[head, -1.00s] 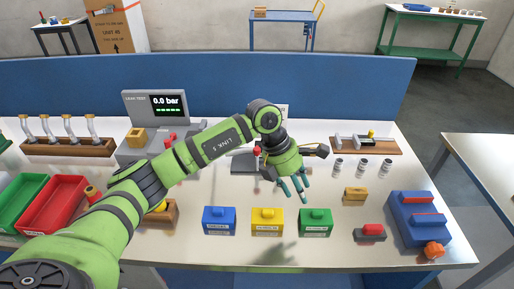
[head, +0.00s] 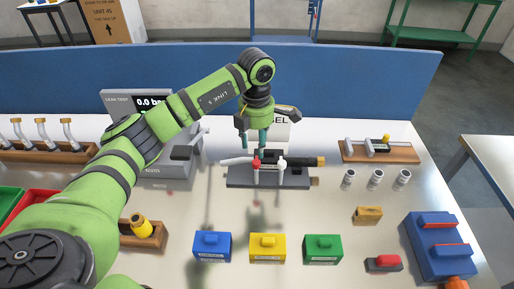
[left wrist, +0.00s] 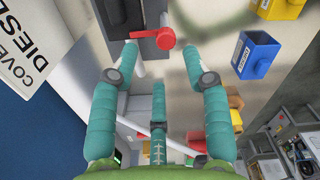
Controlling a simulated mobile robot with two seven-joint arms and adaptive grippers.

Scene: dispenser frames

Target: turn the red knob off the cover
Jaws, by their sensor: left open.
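The red knob (head: 257,163) stands on a dark grey fixture (head: 240,182) in the middle of the table. A white-topped post and a black cylindrical part are beside it on the same fixture. My left gripper (head: 254,150) is open and points down just above and behind the knob, partly in front of a white sign. In the left wrist view, the red knob (left wrist: 165,38) shows beyond and between the open teal fingertips of my left gripper (left wrist: 159,55). They appear apart from it. I cannot make out which part is the cover. My right gripper is out of view.
A white sign (left wrist: 28,50) reading "COVER DIESEL" stands close behind the gripper. A leak tester (head: 150,103) is at left. Blue (head: 212,247), yellow (head: 267,247) and green (head: 323,248) boxes line the front. Bare tabletop lies between them and the fixture.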

